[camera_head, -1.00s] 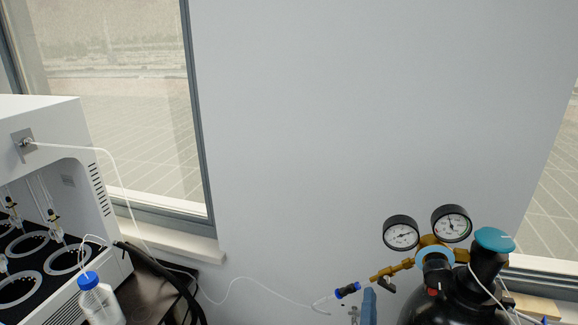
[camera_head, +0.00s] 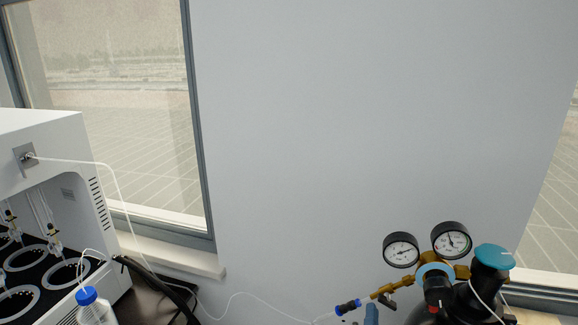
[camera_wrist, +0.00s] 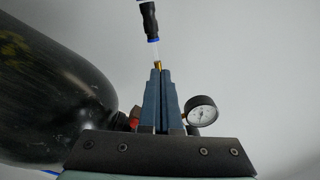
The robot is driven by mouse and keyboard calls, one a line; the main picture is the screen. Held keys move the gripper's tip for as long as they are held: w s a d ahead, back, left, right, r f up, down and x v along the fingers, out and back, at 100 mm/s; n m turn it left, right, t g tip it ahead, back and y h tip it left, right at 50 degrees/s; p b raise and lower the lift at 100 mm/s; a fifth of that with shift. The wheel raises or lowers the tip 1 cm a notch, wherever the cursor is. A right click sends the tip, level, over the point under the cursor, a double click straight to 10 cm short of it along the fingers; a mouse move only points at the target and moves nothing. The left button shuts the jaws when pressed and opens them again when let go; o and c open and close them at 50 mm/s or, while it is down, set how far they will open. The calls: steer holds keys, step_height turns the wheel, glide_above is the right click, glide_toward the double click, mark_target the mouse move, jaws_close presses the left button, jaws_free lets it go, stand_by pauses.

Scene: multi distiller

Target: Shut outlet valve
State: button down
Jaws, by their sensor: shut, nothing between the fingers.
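The gas regulator (camera_head: 437,270) sits on top of the dark cylinder at the lower right, with two round gauges. Its brass outlet fitting (camera_head: 373,294) runs to the left and carries a small dark lever (camera_head: 388,299) underneath. A black connector with blue ends (camera_head: 348,306) joins the fitting to a thin white tube; it also shows in the wrist view (camera_wrist: 150,20). My gripper (camera_wrist: 160,72) has its blue-grey fingers shut and empty. They point at the brass tip and hide most of the fitting. In the head view my gripper (camera_head: 371,313) is just below the fitting; contact cannot be told.
The black cylinder (camera_wrist: 50,85) fills the left of the wrist view, close to my gripper. One gauge (camera_wrist: 201,110) is right of the fingers. A teal-topped knob (camera_head: 494,257) stands right of the regulator. The white distiller (camera_head: 45,130) and a blue-capped bottle (camera_head: 90,305) are far left.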

steer(key=shift+s+d+r+p, duration=0.1)
steer(key=shift+d+r+p, duration=0.2)
steer(key=shift+p, duration=0.35)
stand_by(0.5)
steer(key=shift+a+r+b, duration=0.15)
steer(key=shift+r+b, duration=0.1)
steer(key=shift+b, duration=0.65)
stand_by(0.5)
steer(key=v, duration=0.6)
steer(key=shift+a+b, duration=0.35)
steer(key=shift+b, duration=0.1)
stand_by(0.3)
